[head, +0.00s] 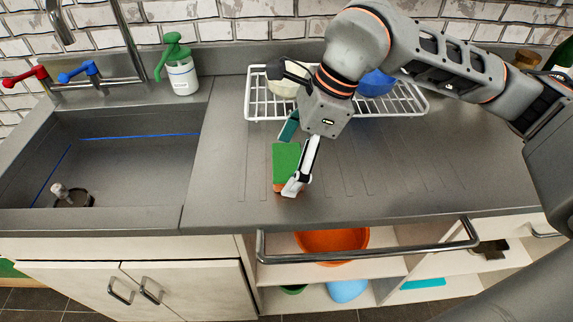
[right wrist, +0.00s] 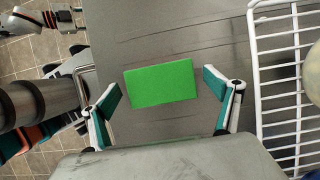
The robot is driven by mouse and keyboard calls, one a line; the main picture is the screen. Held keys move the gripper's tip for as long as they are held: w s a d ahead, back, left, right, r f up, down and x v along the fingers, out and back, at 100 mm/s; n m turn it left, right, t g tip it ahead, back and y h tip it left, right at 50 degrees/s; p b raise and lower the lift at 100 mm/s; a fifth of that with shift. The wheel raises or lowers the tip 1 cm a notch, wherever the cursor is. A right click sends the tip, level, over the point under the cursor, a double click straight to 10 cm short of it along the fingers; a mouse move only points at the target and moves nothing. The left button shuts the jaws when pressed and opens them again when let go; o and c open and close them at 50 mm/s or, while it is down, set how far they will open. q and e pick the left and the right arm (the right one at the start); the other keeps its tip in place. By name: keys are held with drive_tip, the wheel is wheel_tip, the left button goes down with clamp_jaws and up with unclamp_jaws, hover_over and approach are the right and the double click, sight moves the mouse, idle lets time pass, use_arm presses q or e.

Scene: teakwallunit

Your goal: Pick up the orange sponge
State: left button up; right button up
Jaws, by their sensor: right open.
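The sponge (head: 285,160) lies flat on the grey counter, with a green top and an orange lower layer showing at its front edge. In the right wrist view only its green top (right wrist: 160,84) shows, lying between and a little beyond my fingers. My right gripper (head: 286,160) is open over the sponge, one finger at its near right and the other behind it. In the right wrist view the open right gripper (right wrist: 163,92) has a gap on both sides of the sponge. I cannot tell whether the fingers touch the counter. My left gripper is not identifiable in the head view.
A white wire dish rack (head: 258,104) with bowls stands close behind the sponge; it also shows in the right wrist view (right wrist: 283,108). A sink (head: 120,160) and a green-topped soap bottle (head: 182,76) are to the left. The counter right of the sponge is clear.

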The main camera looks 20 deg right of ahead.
sight(287, 160)
drive_tip(key=shift+f, duration=0.15)
drive_tip(key=c, duration=1)
drive_tip(key=shift+r, duration=0.6)
wheel_tip(287, 160, up, 19)
drive_tip(key=p, duration=0.3)
